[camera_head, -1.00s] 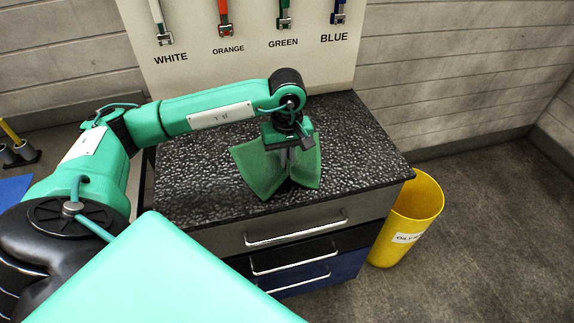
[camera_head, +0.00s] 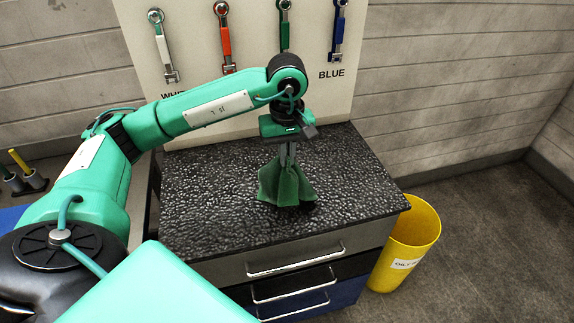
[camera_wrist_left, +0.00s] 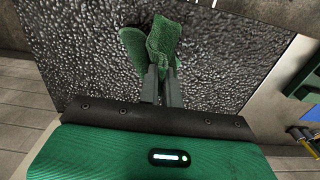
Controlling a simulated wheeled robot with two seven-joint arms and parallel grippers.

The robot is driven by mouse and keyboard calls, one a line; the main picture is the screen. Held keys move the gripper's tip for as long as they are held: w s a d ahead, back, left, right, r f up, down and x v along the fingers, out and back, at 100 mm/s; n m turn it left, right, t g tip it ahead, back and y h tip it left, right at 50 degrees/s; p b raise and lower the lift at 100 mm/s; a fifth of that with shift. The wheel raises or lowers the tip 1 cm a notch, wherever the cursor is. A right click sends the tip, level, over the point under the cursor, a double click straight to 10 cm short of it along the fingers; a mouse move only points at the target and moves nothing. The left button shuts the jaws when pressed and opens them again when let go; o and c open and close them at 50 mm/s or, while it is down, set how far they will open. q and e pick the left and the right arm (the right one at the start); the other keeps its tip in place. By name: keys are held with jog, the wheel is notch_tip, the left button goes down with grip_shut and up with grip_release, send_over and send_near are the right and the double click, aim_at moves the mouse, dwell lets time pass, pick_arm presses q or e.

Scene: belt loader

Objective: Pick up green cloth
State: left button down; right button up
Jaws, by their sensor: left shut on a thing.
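The green cloth (camera_head: 285,187) hangs gathered from my left gripper (camera_head: 288,160) over the speckled black cabinet top (camera_head: 215,195). My left gripper is shut on the upper middle of the cloth and points downward. The cloth's lower folds hang close to the top, and I cannot tell whether they touch it. In the left wrist view the cloth (camera_wrist_left: 163,42) bunches around the fingertips (camera_wrist_left: 162,78), which it partly hides. My right gripper is not in view.
A panel behind the cabinet holds white, orange, green and blue wrenches (camera_head: 340,30). A yellow bin (camera_head: 408,245) stands right of the cabinet. The cabinet has several drawers with silver handles (camera_head: 295,260). The top around the cloth is clear.

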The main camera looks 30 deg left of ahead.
pick_arm(q)
notch_tip(320, 180, up, 11)
jog(key=p, duration=0.3)
jog(key=shift+p, duration=0.35)
